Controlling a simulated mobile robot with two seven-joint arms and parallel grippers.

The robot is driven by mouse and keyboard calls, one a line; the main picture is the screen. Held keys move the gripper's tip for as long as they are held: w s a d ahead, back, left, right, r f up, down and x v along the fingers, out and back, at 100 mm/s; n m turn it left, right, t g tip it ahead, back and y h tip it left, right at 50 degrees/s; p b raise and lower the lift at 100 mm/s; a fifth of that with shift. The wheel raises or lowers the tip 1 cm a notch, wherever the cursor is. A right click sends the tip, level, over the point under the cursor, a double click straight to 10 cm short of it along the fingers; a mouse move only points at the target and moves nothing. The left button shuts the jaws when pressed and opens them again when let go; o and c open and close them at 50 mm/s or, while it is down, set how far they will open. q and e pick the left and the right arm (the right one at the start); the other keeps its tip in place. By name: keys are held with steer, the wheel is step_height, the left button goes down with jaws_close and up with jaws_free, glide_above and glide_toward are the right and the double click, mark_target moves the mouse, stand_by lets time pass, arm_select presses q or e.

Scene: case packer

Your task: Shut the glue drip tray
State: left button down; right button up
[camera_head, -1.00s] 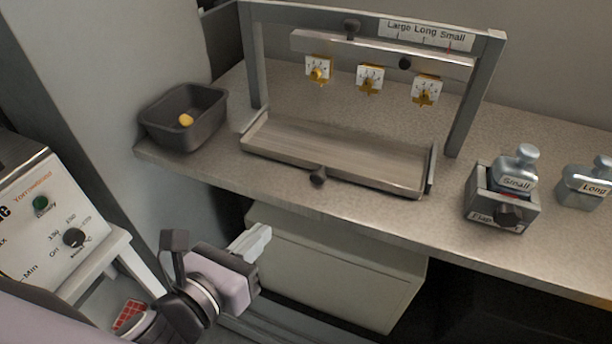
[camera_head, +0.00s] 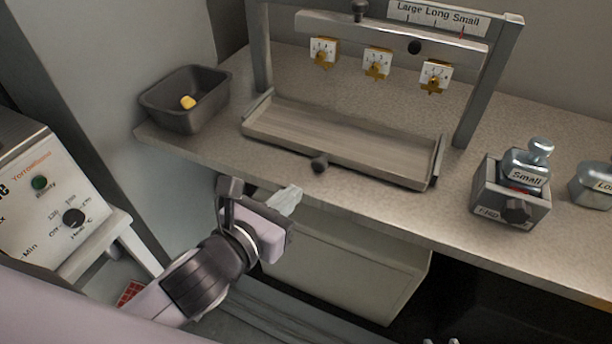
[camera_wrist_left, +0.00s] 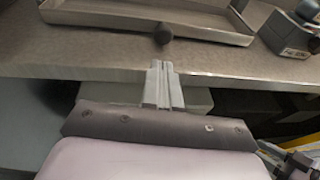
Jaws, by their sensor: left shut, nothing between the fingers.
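The glue drip tray (camera_head: 340,139) is a long shallow metal tray on the bench under the gauge frame. Its dark round front knob (camera_head: 320,164) sticks out toward the bench's front edge. The knob also shows in the left wrist view (camera_wrist_left: 163,33), straight beyond the fingertips. My left gripper (camera_head: 293,194) is shut and empty, in front of and below the bench edge. It is apart from the knob, which lies up and slightly right of it. In the left wrist view its fingers (camera_wrist_left: 162,72) are together. Two small pale tips at the head view's bottom edge may be my right gripper (camera_head: 440,341).
A dark bin (camera_head: 184,101) with a yellow piece stands left of the tray. A metal block holding the Small weight (camera_head: 525,168) stands to the right. A pale box (camera_head: 345,268) sits under the bench. A control panel (camera_head: 60,200) is at the left.

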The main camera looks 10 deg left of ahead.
mark_target(313, 163)
arm_select(q)
steer(key=x, duration=0.2)
steer(key=r+x, duration=0.1)
steer(key=x, duration=0.2)
steer(key=shift+w+d, duration=0.15)
steer(key=shift+w, duration=0.25)
arm_select(e)
steer(key=shift+r, duration=0.2)
arm_select(q)
steer(key=shift+w+d+r+p, duration=0.1)
steer(key=shift+w+d+p, duration=0.05)
steer(key=shift+w+p, duration=0.55)
steer(key=shift+w+d+p, duration=0.15)
steer(key=shift+w+p, duration=0.2)
steer(key=shift+w, duration=0.6)
arm_select(e)
steer(key=shift+r, duration=0.95)
arm_select(q)
steer(key=shift+a+r, duration=0.1)
steer(key=shift+r, duration=0.05)
arm_select(e)
steer(key=shift+s, duration=0.1)
steer(key=shift+s+r, duration=0.1)
